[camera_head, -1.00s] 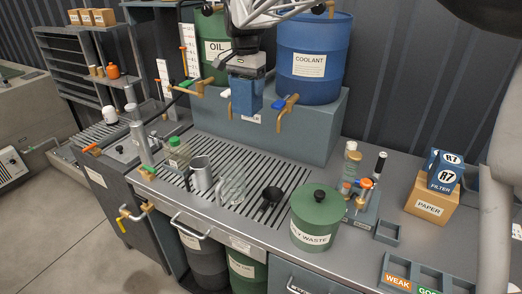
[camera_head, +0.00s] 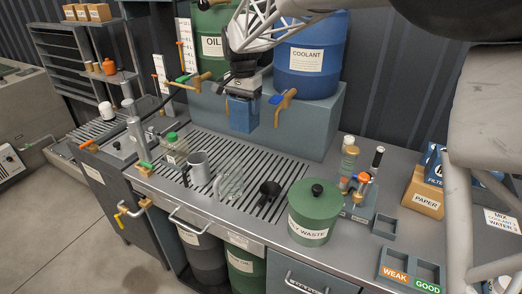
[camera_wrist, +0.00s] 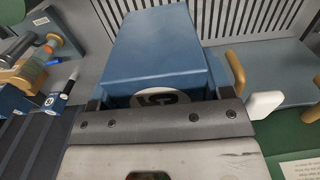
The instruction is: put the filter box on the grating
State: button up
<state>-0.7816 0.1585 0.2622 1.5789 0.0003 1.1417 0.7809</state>
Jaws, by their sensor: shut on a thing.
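My gripper (camera_head: 243,94) is shut on a blue filter box (camera_head: 241,114). The box hangs in front of the blue-grey step under the drums, above the grating's back part, with a visible gap below. In the wrist view the filter box (camera_wrist: 165,55) fills the middle, with a white oval label near the jaws (camera_wrist: 155,103). The slotted grating (camera_head: 230,152) lies in the bench top; it also shows at the top of the wrist view (camera_wrist: 262,18).
Brass taps (camera_head: 284,101) project close beside the held box. A green waste can (camera_head: 313,213) stands right of the grating. The grating's back middle is free.

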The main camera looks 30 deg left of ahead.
aim_at(245, 129)
notch_tip(245, 129, down, 17)
jog(key=shift+r, duration=0.15)
dwell(0.5)
jog(key=shift+f, duration=2.1)
jog(key=shift+f, duration=0.15)
jog(key=o, duration=1.2)
notch_tip(245, 129, up, 12)
jog(key=shift+r, duration=0.15)
